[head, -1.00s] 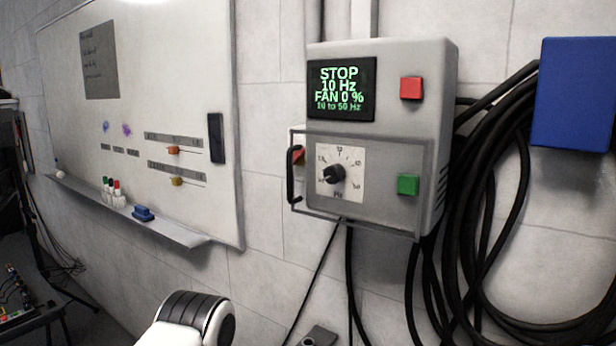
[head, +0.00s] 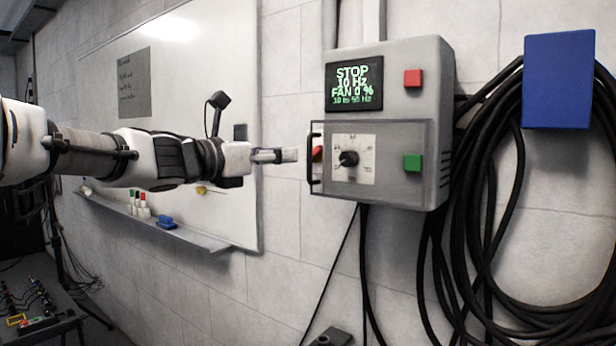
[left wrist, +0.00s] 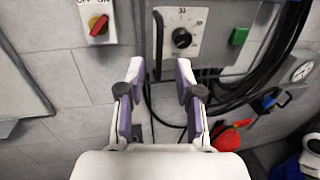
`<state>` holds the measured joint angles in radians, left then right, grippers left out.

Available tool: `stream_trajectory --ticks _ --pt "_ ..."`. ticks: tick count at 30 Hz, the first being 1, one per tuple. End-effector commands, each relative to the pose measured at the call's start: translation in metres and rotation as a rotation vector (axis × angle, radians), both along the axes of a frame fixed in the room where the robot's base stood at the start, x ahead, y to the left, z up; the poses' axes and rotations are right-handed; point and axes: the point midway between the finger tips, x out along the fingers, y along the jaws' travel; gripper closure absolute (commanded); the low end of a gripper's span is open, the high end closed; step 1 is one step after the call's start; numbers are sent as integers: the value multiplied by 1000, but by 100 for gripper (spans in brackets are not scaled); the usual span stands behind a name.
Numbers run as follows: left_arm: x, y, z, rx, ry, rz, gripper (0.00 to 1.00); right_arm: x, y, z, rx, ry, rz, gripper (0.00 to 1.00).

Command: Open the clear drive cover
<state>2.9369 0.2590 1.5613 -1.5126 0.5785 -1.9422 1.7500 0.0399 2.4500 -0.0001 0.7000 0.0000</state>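The clear drive cover (head: 393,140) lies closed over the lower front of the grey drive box (head: 420,55), in front of the black dial and green button. Its black handle (head: 314,160) stands upright at the cover's left edge. My left gripper (head: 292,156) is just left of the handle, seen side-on. In the left wrist view my left gripper (left wrist: 160,72) is open, with nothing between its fingers. The handle (left wrist: 158,42) shows beyond and roughly between the fingertips, apparently not gripped. My right gripper is not in view.
A red rotary switch (left wrist: 98,25) sits left of the cover. Black cables (head: 490,200) hang in coils right of the box, below a blue box (head: 558,80). A whiteboard (head: 190,80) with a pen tray is on the left wall behind my left arm.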

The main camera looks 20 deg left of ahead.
Motion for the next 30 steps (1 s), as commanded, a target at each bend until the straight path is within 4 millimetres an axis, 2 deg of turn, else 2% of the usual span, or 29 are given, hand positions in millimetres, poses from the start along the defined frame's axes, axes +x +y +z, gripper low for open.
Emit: stream_trajectory --ticks 10,14,20,23,24,30 --pt "54 -33 1 1 6 -1 65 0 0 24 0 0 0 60" --pt "62 -38 0 0 6 -2 65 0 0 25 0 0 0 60" --pt "63 -38 -2 -1 5 -1 65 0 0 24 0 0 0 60" --pt "62 -38 -2 -1 5 -1 97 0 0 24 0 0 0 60" --pt "62 -38 -2 -1 5 -1 100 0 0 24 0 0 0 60" --pt "63 -38 -1 -1 5 -1 100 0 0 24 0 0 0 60"
